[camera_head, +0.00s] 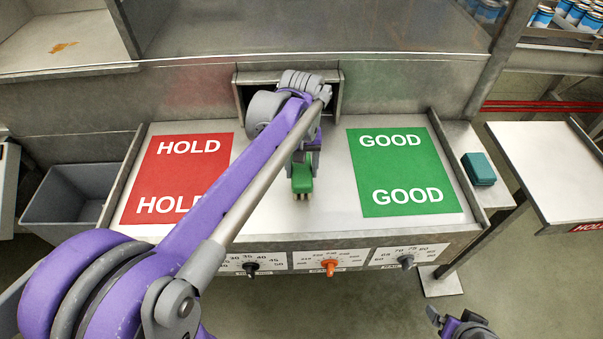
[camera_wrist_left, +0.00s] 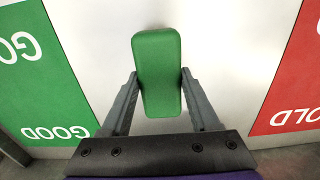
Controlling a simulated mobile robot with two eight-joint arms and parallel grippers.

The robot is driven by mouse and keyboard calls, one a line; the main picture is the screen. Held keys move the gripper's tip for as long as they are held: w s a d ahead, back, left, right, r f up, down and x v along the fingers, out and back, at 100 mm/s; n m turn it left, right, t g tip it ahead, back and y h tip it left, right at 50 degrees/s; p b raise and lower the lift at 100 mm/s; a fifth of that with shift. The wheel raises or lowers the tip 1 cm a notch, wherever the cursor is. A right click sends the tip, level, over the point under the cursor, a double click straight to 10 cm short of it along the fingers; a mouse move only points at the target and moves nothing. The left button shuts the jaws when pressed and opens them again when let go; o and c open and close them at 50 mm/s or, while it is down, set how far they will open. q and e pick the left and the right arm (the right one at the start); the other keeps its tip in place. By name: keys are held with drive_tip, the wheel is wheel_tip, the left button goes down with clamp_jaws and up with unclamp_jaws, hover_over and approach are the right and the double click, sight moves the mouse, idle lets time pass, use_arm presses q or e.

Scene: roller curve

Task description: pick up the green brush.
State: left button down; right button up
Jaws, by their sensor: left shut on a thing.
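The green brush (camera_head: 302,178) is between the fingers of my left gripper (camera_head: 302,166), over the pale middle of the bench between the red and green mats. Dark bristle tips show at its lower end. In the left wrist view the brush (camera_wrist_left: 157,60) is a rounded green block, with a finger of the left gripper (camera_wrist_left: 159,78) shut against each side. Whether it touches the bench cannot be told. My right gripper (camera_head: 455,322) shows only partly at the bottom right edge, far from the brush; its jaw state is unclear.
A red HOLD mat (camera_head: 165,180) lies left and a green GOOD mat (camera_head: 405,172) right. A teal block (camera_head: 479,169) sits on the right ledge. A grey bin (camera_head: 70,195) stands left. Knobs, one of them orange (camera_head: 330,268), line the front panel.

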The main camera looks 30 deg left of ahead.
sight(302, 168)
use_arm(q)
drive_tip(key=shift+r, duration=0.15)
wheel_tip(302, 168, up, 10)
drive_tip(key=shift+f, duration=0.2)
